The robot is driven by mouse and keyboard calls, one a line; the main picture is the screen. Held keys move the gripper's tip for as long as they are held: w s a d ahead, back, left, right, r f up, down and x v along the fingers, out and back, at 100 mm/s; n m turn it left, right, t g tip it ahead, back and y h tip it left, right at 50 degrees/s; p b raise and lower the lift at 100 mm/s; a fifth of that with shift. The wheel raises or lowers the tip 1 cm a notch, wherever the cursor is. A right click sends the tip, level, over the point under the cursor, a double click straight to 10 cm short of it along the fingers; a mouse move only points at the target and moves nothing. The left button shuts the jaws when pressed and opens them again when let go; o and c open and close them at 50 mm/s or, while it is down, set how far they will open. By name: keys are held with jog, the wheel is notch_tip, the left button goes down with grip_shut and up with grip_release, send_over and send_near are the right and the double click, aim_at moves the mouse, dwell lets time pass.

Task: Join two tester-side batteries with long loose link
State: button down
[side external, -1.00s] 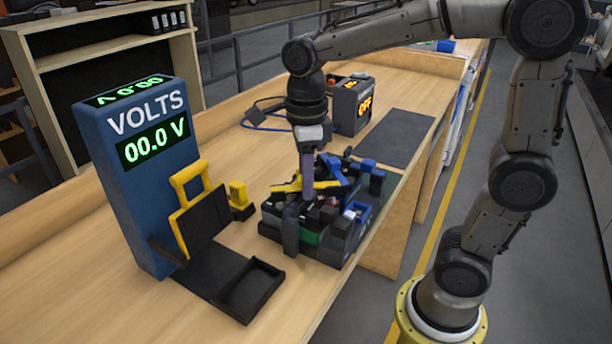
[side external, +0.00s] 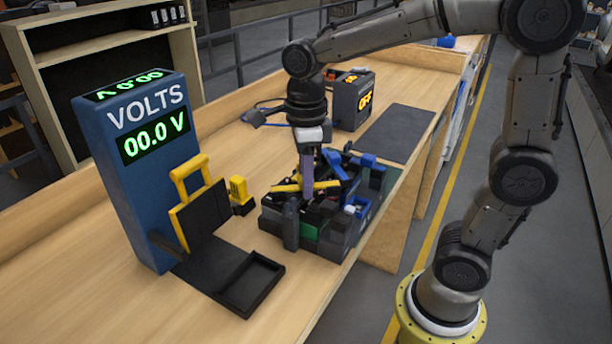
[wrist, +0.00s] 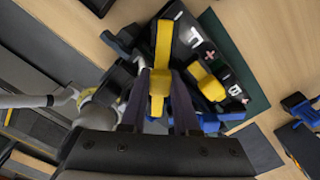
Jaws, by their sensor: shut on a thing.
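The voltage tester (side external: 140,150) is a blue upright box reading 00.0 V. Dark battery blocks (side external: 335,228), some with blue or green parts, sit close together right of it; which two are the tester-side ones I cannot tell. My gripper (side external: 306,196) points down over these blocks. In the wrist view my gripper (wrist: 158,112) is shut on a long yellow link (wrist: 163,45) that runs between its fingers and out beyond them. A second yellow piece (wrist: 208,83) lies on a dark block to its right. Fingers and blocks hide whether the held link touches any terminals.
A yellow handle (side external: 190,178) and black tray (side external: 250,285) stand before the tester. A small yellow block (side external: 240,195) is left of the batteries. A grey box marked OFF (side external: 354,100) and dark mat (side external: 398,135) lie behind. Bare wood is at front left.

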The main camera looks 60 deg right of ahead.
jog(key=shift+f, duration=0.5)
jog(key=c, duration=0.6)
grip_release()
jog(key=shift+r, duration=6.9)
